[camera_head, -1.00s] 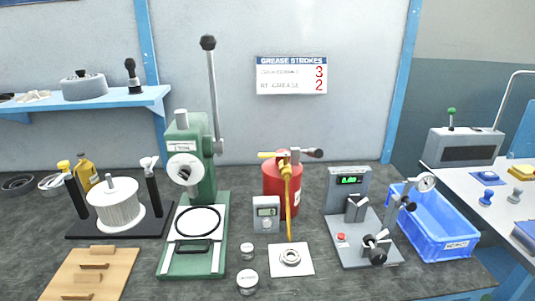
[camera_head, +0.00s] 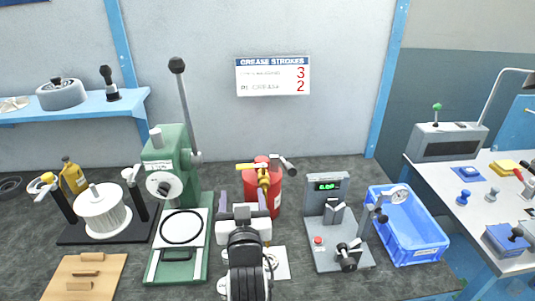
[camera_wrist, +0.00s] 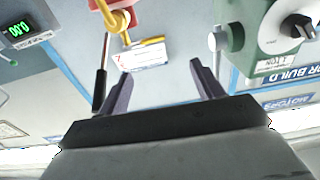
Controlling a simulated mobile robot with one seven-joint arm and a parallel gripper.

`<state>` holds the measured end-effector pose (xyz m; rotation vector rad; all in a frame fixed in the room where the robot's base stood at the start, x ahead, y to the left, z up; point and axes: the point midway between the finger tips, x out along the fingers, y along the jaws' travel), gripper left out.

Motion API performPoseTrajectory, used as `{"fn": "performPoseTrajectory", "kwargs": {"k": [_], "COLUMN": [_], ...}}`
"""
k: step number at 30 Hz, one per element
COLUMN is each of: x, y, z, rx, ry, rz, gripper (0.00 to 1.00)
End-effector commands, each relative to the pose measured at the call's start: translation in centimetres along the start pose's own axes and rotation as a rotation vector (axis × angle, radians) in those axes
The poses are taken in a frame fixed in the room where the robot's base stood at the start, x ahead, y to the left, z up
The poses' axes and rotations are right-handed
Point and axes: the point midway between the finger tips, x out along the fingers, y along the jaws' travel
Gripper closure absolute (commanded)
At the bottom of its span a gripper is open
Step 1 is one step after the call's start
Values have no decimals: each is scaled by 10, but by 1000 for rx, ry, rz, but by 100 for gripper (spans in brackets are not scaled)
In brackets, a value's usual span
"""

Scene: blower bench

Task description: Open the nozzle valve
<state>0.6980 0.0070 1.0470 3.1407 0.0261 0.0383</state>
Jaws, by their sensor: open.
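A red grease canister (camera_head: 276,192) stands on the bench, with a yellow hose fitting (camera_head: 264,178) and a short yellow handle (camera_head: 249,166) at its top left. A lever with a dark grip (camera_head: 288,163) points right from the top. Which part is the nozzle valve is not clear. My gripper (camera_head: 242,198) is open and empty, in front of the canister and left of its middle. In the wrist view, my gripper (camera_wrist: 160,82) has nothing between its fingers. The yellow handle (camera_wrist: 150,41) and dark lever (camera_wrist: 101,85) show beyond it.
A green press (camera_head: 175,190) stands left of the canister. A grey gauge station (camera_head: 335,235) and a blue crate (camera_head: 410,230) stand right. A white spool (camera_head: 103,213) and wooden board (camera_head: 90,276) are far left. My arm covers the bench front.

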Motion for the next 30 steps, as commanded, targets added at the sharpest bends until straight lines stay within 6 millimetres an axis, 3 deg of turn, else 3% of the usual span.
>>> {"fn": "performPoseTrajectory", "kwargs": {"k": [3,11,24,30], "x": [1,22,109,131], "y": [9,9,10,10], "z": [8,11,6,8], "rx": [2,-1,0,1], "ry": [-29,-23,-26,-25], "rz": [19,18,17,17], "gripper": [34,34,34,34]}}
